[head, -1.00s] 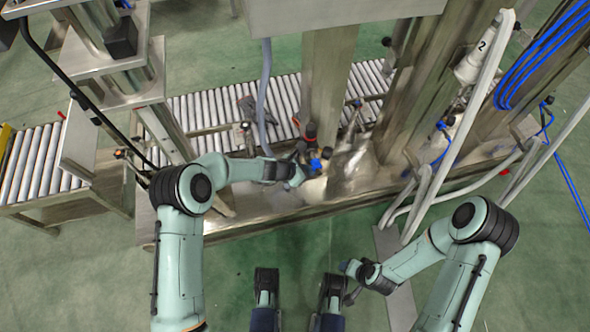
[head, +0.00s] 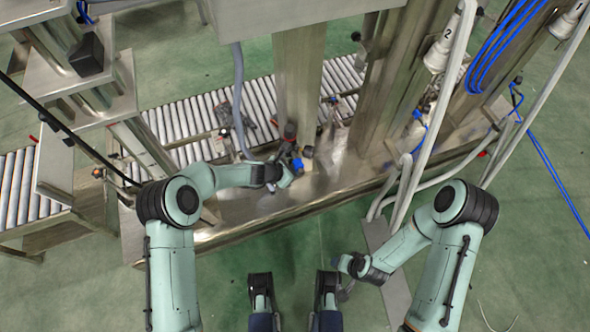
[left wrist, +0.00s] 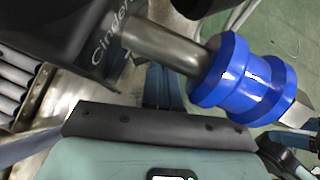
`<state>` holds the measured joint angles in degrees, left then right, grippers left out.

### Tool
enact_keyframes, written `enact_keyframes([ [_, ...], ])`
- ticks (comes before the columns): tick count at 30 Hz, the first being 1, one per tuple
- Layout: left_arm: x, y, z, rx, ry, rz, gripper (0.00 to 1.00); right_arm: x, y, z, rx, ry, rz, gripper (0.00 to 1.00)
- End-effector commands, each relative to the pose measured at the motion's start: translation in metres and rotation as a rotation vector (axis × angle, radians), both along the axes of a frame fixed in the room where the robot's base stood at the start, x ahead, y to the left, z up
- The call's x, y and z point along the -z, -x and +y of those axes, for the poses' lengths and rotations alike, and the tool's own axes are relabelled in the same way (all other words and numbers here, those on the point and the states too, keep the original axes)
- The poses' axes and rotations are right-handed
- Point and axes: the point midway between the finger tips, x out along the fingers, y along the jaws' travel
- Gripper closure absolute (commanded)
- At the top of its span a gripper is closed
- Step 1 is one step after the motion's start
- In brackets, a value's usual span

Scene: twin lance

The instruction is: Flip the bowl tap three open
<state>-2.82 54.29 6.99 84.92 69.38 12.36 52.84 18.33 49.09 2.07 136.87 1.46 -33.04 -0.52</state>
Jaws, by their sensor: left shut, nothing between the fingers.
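A valve-like fitting with a blue part (head: 298,165) and a black upper part (head: 290,131) stands at the foot of a steel column. I cannot read a number three on it. My left gripper (head: 286,177) is shut and empty beside the blue part; any contact is hidden. In the left wrist view a ribbed blue collar (left wrist: 243,78) sits on a metal stem (left wrist: 165,47) from a black lettered body (left wrist: 75,25), just beyond the gripper's dark edge. A handle's position is unclear. My right gripper (head: 345,286) hangs low over the floor; its jaws are too small to judge.
The steel column (head: 300,85) and a grey hose (head: 238,100) stand close to my left gripper. A roller conveyor (head: 180,125) runs behind. A steel ledge (head: 245,207) lies below. A nozzle marked 2 (head: 438,53) and pale hoses (head: 433,125) are right.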

Motion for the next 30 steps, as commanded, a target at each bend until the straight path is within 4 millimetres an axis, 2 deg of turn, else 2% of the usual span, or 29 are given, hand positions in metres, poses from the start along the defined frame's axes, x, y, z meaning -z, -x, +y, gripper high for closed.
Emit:
enact_keyframes([
  [8,0.0,-0.001,0.002,0.0,-0.001,-0.001,1.0,-0.001,0.0,0.0,0.0,0.0,0.0,0.43],
  [18,0.0,-0.008,0.014,0.001,0.0,-0.001,1.0,-0.006,0.0,0.0,0.0,0.0,-0.002,0.43],
  [30,0.0,-0.008,0.015,0.0,0.0,0.0,1.0,-0.006,0.004,0.002,-0.004,-0.005,0.009,0.43],
])
